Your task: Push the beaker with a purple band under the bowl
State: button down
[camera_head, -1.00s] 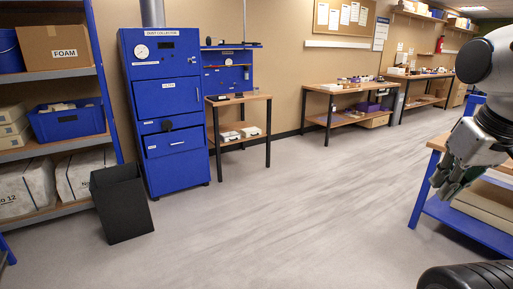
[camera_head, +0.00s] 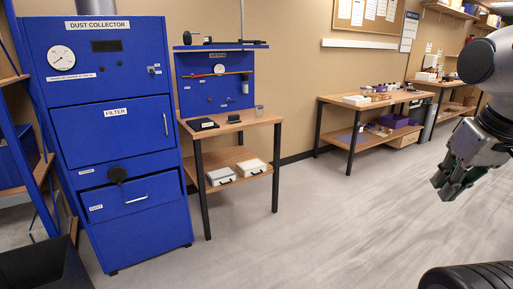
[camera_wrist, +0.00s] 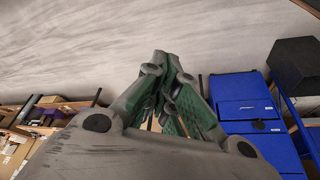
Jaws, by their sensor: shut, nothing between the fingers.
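My gripper (camera_head: 447,188) hangs at the right edge of the head view, in the air over the floor and far from any bench. Its green-padded fingers (camera_wrist: 168,75) are shut and empty in the wrist view. A small clear vessel (camera_head: 259,110) stands at the right end of the near wooden bench (camera_head: 240,122). It is too small to tell whether it is a beaker or has a purple band. I cannot make out a bowl in either view.
A blue dust collector (camera_head: 118,140) stands at the left, beside the near bench. Two small cases (camera_head: 221,176) sit on that bench's lower shelf. A dark bin (camera_head: 40,270) is at the lower left. Another bench (camera_head: 345,103) stands farther right. Open floor (camera_head: 340,230) lies between.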

aim_at(258, 108)
jog(key=i, duration=1.35)
jog(key=i+l+u, duration=0.1)
jog(key=i, duration=1.2)
jog(key=i+l+u, duration=0.15)
jog(key=i, duration=0.35)
jog(key=i+l+u, duration=0.2)
jog(key=i, duration=0.35)
jog(key=j, duration=0.1)
